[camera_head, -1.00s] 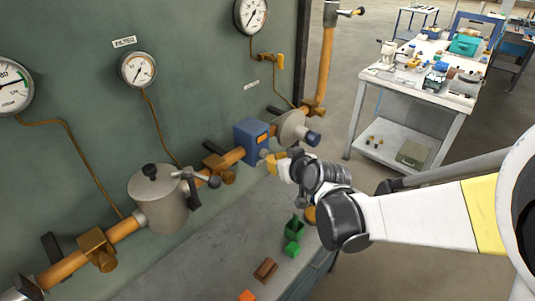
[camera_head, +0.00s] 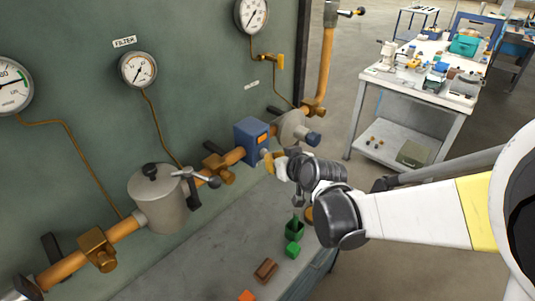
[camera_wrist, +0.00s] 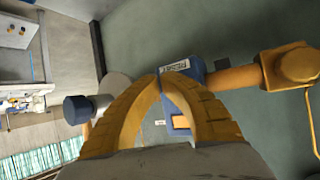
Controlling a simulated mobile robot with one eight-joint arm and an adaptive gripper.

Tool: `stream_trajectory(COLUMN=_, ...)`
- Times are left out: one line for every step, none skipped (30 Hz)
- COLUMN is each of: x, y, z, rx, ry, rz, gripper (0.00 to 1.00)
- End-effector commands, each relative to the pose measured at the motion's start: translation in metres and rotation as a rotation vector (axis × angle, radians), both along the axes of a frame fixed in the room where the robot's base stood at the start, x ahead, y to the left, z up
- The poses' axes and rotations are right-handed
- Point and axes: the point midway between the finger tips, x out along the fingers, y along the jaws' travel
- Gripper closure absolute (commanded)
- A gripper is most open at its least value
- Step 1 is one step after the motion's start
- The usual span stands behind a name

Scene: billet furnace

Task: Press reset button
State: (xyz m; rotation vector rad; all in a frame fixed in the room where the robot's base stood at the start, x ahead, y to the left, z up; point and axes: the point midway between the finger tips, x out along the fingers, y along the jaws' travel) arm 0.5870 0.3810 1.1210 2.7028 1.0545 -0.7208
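A blue box (camera_head: 252,140) with an orange panel sits on the orange pipe in the head view. In the wrist view the blue box (camera_wrist: 195,70) bears a white RESET label (camera_wrist: 175,66). My gripper (camera_head: 268,159) is in front of the box's lower right side in the head view. Its yellow fingers (camera_wrist: 162,80) come together at their tips, close to the label in the wrist view, and hold nothing that I can see. The reset button is not clearly visible; the fingers cover part of the box. I cannot tell whether the tips touch it.
A metal filter pot (camera_head: 160,198) and gauges are on the wall at left. A round fitting (camera_head: 290,128) sits right of the box. Below, a grey bench (camera_head: 205,262) carries small green and brown blocks. A cluttered table (camera_head: 445,98) stands far right.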

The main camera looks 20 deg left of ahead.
Motion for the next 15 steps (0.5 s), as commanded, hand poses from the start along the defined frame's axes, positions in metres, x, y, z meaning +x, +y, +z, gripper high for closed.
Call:
stream_trajectory(x=0.0003, y=0.0008, z=0.0, rx=0.0, ry=0.0, rz=0.0, gripper=1.0)
stream_trajectory(x=0.0005, y=0.0012, z=0.0001, rx=0.0, ry=0.0, rz=0.0, gripper=1.0)
stream_trajectory(x=0.0007, y=0.0017, z=0.0, rx=0.0, ry=0.0, rz=0.0, gripper=1.0)
stream_trajectory(x=0.0008, y=0.0021, z=0.0001, rx=0.0, ry=0.0, rz=0.0, gripper=1.0)
stream_trajectory(x=0.001, y=0.0023, z=0.0, rx=0.0, ry=0.0, rz=0.0, gripper=1.0)
stream_trajectory(x=0.0011, y=0.0029, z=0.0001, rx=0.0, ry=0.0, rz=0.0, gripper=1.0)
stream_trajectory(x=0.0013, y=0.0032, z=0.0, rx=0.0, ry=0.0, rz=0.0, gripper=1.0)
stream_trajectory(x=0.0014, y=0.0036, z=0.0001, rx=0.001, ry=-0.001, rz=0.0, gripper=1.0)
stream_trajectory(x=0.0015, y=0.0041, z=0.0001, rx=0.001, ry=-0.001, rz=0.0, gripper=1.0)
stream_trajectory(x=0.0017, y=0.0045, z=0.0001, rx=0.0, ry=-0.001, rz=0.001, gripper=1.0)
stream_trajectory(x=0.0019, y=0.0048, z=0.0001, rx=0.0, ry=-0.001, rz=0.001, gripper=1.0)
stream_trajectory(x=0.0019, y=0.0053, z=0.0002, rx=0.0, ry=-0.001, rz=0.001, gripper=1.0)
stream_trajectory(x=0.0019, y=0.0051, z=0.0002, rx=0.001, ry=0.0, rz=0.001, gripper=1.0)
stream_trajectory(x=0.002, y=0.005, z=0.0003, rx=0.001, ry=0.0, rz=0.001, gripper=1.0)
stream_trajectory(x=0.002, y=0.005, z=0.0003, rx=0.001, ry=-0.001, rz=0.0, gripper=1.0)
